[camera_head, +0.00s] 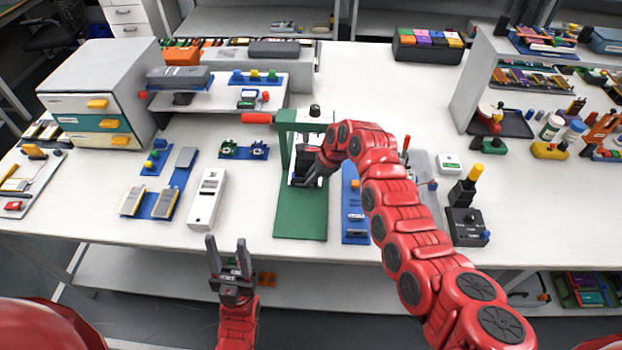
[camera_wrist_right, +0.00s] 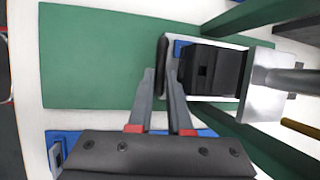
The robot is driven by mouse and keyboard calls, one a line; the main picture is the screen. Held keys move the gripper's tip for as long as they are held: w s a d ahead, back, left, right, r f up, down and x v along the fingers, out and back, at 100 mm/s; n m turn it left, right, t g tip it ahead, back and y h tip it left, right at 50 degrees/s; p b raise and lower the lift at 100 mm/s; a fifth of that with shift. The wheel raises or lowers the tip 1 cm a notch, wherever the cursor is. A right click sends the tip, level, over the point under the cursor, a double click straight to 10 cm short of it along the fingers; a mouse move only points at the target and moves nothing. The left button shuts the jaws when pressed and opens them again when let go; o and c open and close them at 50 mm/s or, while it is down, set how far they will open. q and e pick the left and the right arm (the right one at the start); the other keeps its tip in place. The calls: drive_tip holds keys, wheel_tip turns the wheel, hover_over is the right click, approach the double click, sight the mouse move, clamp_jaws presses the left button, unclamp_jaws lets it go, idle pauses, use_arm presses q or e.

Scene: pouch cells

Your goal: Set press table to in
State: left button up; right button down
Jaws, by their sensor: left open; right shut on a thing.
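The green press (camera_head: 302,215) stands mid-bench, with a red lever (camera_head: 257,118) out to the left. Its press table (camera_head: 294,180) is a pale slide under the frame; in the right wrist view its pale edge (camera_wrist_right: 203,98) shows beside a black block (camera_wrist_right: 215,68), with a dark upright handle (camera_wrist_right: 162,62) at its front. My right gripper (camera_head: 309,182) is at the press front; in the right wrist view its fingers (camera_wrist_right: 163,80) are shut on the dark handle. The arm partly hides the press. My left gripper (camera_head: 227,250) is open and empty before the bench's front edge.
A white device (camera_head: 208,198) and blue trays (camera_head: 180,178) lie left of the press. A blue fixture (camera_head: 352,222) is close on its right, partly behind my right arm. A black control box (camera_head: 467,227) stands further right.

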drive_tip(key=shift+w+r, duration=0.15)
drive_tip(key=shift+w, duration=0.05)
drive_tip(key=c, duration=1.2)
unclamp_jaws()
drive_tip(key=o, duration=0.4)
drive_tip(key=shift+w+a, duration=0.1)
drive_tip(key=shift+c, duration=0.2)
drive_tip(key=v, duration=1.7)
